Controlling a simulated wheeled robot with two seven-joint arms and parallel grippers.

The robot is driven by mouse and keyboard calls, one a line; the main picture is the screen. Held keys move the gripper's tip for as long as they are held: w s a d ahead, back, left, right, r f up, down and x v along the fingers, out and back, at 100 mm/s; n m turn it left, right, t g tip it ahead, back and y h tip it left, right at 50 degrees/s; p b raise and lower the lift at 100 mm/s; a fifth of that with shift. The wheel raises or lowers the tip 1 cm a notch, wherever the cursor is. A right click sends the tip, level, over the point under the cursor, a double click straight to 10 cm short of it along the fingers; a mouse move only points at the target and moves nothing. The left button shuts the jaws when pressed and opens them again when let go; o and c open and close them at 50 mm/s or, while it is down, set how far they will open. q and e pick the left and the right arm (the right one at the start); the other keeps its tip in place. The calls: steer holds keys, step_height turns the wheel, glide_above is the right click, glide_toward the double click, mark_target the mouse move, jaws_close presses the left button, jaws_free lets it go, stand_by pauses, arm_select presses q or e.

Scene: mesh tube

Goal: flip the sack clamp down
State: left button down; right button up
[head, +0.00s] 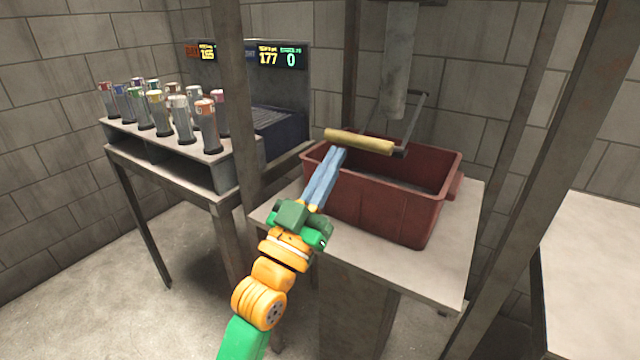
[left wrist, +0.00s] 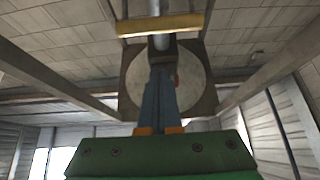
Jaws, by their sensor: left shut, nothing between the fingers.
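The sack clamp shows in the head view as a pale yellow bar (head: 358,141) on a thin dark frame (head: 415,122), beside the grey vertical tube (head: 400,62). The bar sits above the rear left part of the red crate. In the left wrist view the yellow bar (left wrist: 160,26) crosses the top, beyond my fingertips. My left gripper (head: 338,153) is shut and empty, its blue fingers pointing up at the bar's left part from just below. I cannot tell whether they touch it. The shut fingers (left wrist: 162,72) also show in the left wrist view. My right gripper is not in view.
The red crate (head: 375,207) stands on a pale table (head: 440,270) under the tube. A side bench (head: 165,160) at the left holds several capped canisters. Metal posts (head: 236,100) stand left and right of the table. A pale surface (head: 590,270) lies at the right.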

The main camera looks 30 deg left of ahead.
arm_select(q)
steer(key=v, duration=0.3)
steer(key=shift+f, duration=0.15)
